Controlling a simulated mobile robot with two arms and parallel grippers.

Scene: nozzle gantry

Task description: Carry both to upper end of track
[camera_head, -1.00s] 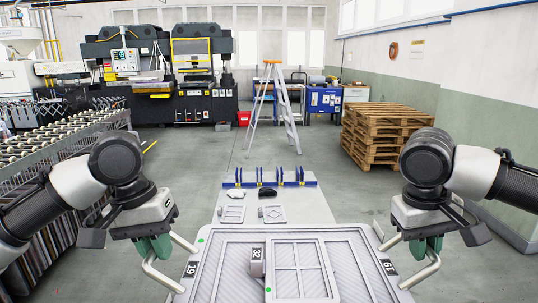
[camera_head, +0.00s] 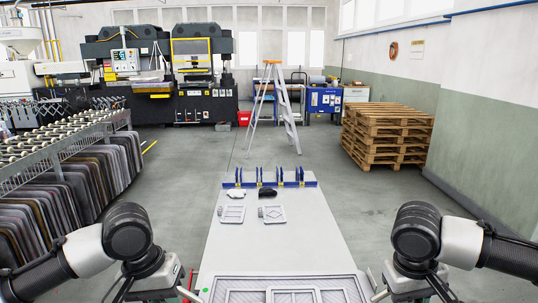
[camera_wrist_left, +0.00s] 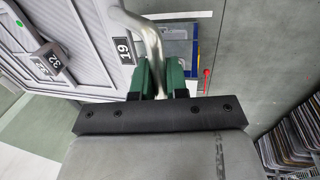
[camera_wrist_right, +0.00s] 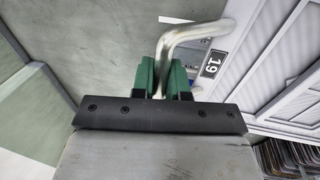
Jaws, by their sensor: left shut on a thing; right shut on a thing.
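A grey ribbed panel (camera_head: 292,277) shows at the bottom edge of the head view, on a long pale table (camera_head: 280,243). My left gripper (camera_wrist_left: 150,75) is shut on a bent metal handle (camera_wrist_left: 151,33) beside a "19" tag (camera_wrist_left: 123,51). My right gripper (camera_wrist_right: 166,75) is shut on a matching metal handle (camera_wrist_right: 196,31) beside another "19" tag (camera_wrist_right: 212,64). Both grippers' fingers are out of the head view. A block marked "32" (camera_wrist_left: 47,64) sits on the panel in the left wrist view. I cannot tell which part is the track.
A blue rack with upright prongs (camera_head: 270,179) stands at the table's far end. Small framed plates (camera_head: 272,214) and a black piece (camera_head: 266,193) lie before it. A roller conveyor (camera_head: 60,145) is left; pallets (camera_head: 388,137) stand right. Floor beside the table is clear.

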